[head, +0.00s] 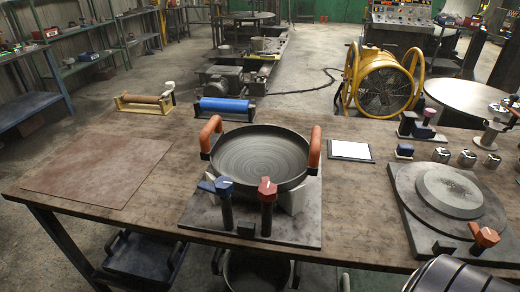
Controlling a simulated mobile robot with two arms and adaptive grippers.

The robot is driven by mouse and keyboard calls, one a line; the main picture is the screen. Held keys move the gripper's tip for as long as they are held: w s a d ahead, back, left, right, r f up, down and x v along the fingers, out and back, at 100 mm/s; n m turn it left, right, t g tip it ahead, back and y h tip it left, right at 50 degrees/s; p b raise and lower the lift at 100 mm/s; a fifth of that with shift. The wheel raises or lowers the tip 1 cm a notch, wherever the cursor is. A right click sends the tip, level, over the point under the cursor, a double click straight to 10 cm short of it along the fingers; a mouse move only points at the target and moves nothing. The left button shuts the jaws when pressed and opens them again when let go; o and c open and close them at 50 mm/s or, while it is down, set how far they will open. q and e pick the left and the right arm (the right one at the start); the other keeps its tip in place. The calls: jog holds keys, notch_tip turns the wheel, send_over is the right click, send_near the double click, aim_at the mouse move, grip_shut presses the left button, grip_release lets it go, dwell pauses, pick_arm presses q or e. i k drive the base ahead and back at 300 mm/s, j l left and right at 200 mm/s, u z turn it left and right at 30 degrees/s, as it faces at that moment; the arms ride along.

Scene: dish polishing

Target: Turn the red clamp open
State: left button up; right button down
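The red clamp (267,188) is a red faceted knob on top of a dark upright post, at the front edge of a round dark dish. A blue clamp (222,186) on a similar post stands just left of it, its lever pointing left. The dish (258,158) has two orange handles and rests on a grey base plate (296,230). I cannot tell from this view whether the red clamp grips the dish rim. Neither of my grippers shows in the head view.
A brown sheet (88,168) lies on the wooden table's left side. A blue roller (227,106) and a brown roller (143,101) stand at the back. Right are a white-screened tablet (351,150), several small metal cups and a grey disc (447,188) with an orange-red clamp (483,236).

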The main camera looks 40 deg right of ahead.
aim_at(268, 191)
jog(key=z, duration=1.15)
